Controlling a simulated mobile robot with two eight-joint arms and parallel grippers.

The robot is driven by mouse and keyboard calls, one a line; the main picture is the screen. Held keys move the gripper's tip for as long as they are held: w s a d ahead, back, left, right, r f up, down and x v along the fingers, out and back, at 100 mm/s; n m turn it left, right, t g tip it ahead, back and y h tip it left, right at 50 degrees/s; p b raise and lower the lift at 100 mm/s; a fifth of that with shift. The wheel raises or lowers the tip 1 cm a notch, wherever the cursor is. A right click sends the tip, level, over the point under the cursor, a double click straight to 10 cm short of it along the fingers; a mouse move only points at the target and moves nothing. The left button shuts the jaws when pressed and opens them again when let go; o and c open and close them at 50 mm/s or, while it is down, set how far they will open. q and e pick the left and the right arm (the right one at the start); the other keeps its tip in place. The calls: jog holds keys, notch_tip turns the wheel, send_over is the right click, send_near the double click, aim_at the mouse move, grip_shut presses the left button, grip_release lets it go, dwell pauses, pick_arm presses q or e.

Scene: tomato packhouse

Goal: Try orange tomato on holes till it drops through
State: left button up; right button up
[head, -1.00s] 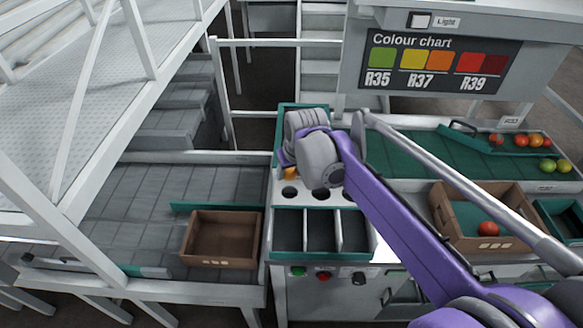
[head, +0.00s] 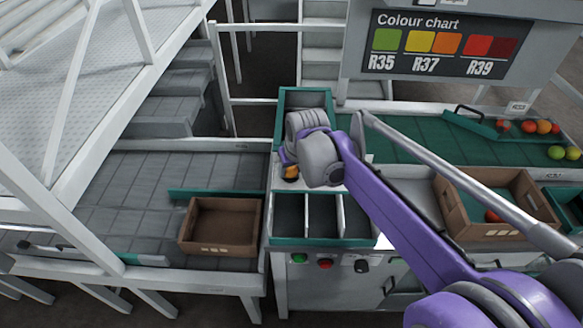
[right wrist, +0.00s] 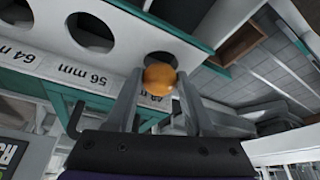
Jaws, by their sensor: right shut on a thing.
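My right gripper (head: 287,165) is shut on the orange tomato (head: 291,172). It holds the tomato at the leftmost hole of the white gauge plate (head: 279,184). In the right wrist view the tomato (right wrist: 160,79) sits between the two fingers and overlaps the edge of a dark hole (right wrist: 160,58); whether it touches the plate I cannot tell. That hole's label is partly hidden by the fingers. The neighbouring holes are marked 56 mm (right wrist: 92,32) and 64 mm. In the head view my wrist hides the other holes. My left gripper is not in view.
Three open compartments (head: 322,242) lie in front of the plate. A brown empty crate (head: 190,241) stands left on the grey conveyor. A cardboard box (head: 480,231) with a red tomato is at right. Several tomatoes (head: 543,126) lie on the green belt at back right.

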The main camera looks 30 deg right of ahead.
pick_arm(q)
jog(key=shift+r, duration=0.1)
pick_arm(e)
jog(key=shift+s, duration=0.1)
jog(key=o, duration=1)
jog(key=shift+r, duration=0.15)
dwell(0.9)
jog(key=shift+r+p, duration=2.1)
jog(key=shift+r, duration=1.35)
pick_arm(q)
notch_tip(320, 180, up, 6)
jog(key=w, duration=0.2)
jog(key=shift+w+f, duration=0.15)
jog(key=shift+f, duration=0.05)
pick_arm(e)
jog(key=shift+f, duration=0.1)
